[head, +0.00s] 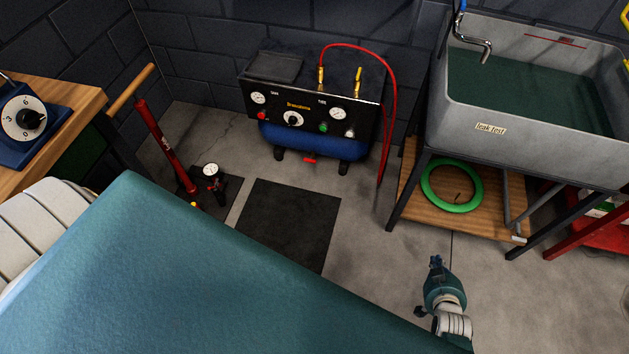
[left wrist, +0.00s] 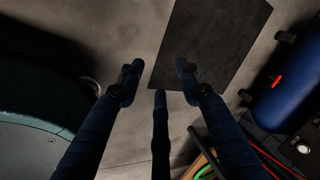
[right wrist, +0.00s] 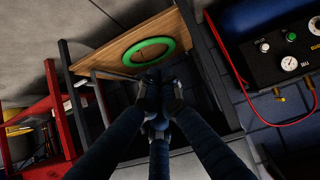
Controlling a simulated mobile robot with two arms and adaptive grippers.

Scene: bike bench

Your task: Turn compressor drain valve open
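The compressor (head: 309,110) stands on the floor against the back wall, with a black gauge panel over a blue tank (head: 312,139). A small red handle (head: 310,160), apparently the drain valve, sits under the tank. It also shows in the left wrist view as a red bar (left wrist: 277,82) beside the blue tank. My left gripper (left wrist: 157,74) is open and empty over the floor, apart from the handle; it is not in the head view. My right gripper (head: 435,264) is far right of the compressor. In the right wrist view its fingers (right wrist: 159,88) are together with nothing visible between them.
A red floor pump (head: 165,145) stands left of the compressor. A dark mat (head: 288,222) lies on the floor before it. A red hose (head: 392,95) hangs beside it.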

